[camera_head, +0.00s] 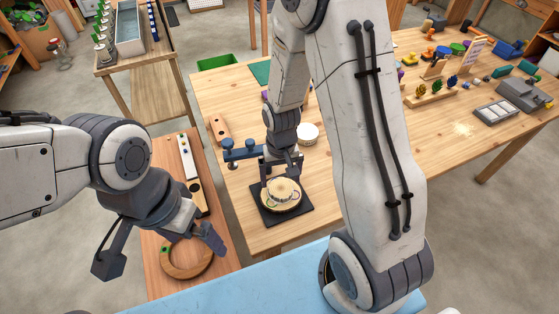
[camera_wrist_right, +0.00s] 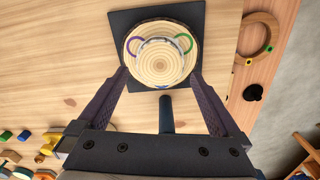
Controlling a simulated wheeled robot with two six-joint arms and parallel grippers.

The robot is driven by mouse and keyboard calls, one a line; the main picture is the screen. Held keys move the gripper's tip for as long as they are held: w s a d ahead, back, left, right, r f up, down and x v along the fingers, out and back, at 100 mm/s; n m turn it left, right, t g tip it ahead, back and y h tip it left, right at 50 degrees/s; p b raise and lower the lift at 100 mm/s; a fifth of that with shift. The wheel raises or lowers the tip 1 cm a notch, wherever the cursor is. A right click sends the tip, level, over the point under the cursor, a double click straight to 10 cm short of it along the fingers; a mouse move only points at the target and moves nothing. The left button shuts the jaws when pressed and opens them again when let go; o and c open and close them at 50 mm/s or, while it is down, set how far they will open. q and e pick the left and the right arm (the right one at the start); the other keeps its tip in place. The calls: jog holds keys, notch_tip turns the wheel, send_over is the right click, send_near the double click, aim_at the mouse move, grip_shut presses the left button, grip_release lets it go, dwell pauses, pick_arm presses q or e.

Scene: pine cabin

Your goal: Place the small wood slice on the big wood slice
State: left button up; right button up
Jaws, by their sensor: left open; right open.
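The small wood slice (camera_head: 284,187) (camera_wrist_right: 159,64) lies on top of the big wood slice (camera_head: 282,207) (camera_wrist_right: 159,28), a little off its centre. The big slice has a bark rim and lies on a black square mat (camera_head: 302,216) (camera_wrist_right: 119,22). My right gripper (camera_head: 283,172) is open just above the slices. In the right wrist view its fingers (camera_wrist_right: 160,76) stand apart on either side of the small slice, holding nothing. My left gripper (camera_head: 160,250) is open and empty at the lower left, over the narrow wooden bench.
Purple and green rings (camera_wrist_right: 183,42) show on the big slice. A wooden ring (camera_head: 188,262) lies on the narrow bench below my left gripper. A blue stand-like tool (camera_head: 243,152) is left of the mat. A pale round item (camera_head: 308,131) stands behind. Clutter fills the table's right.

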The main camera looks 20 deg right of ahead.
aim_at(280, 187)
notch_tip(280, 187, up, 8)
jog(key=shift+r, duration=0.25)
jog(key=shift+f, duration=0.1)
notch_tip(280, 187, down, 12)
jog(key=shift+s+r, duration=0.1)
jog(key=shift+r, duration=1.8)
jog(key=shift+f, duration=0.15)
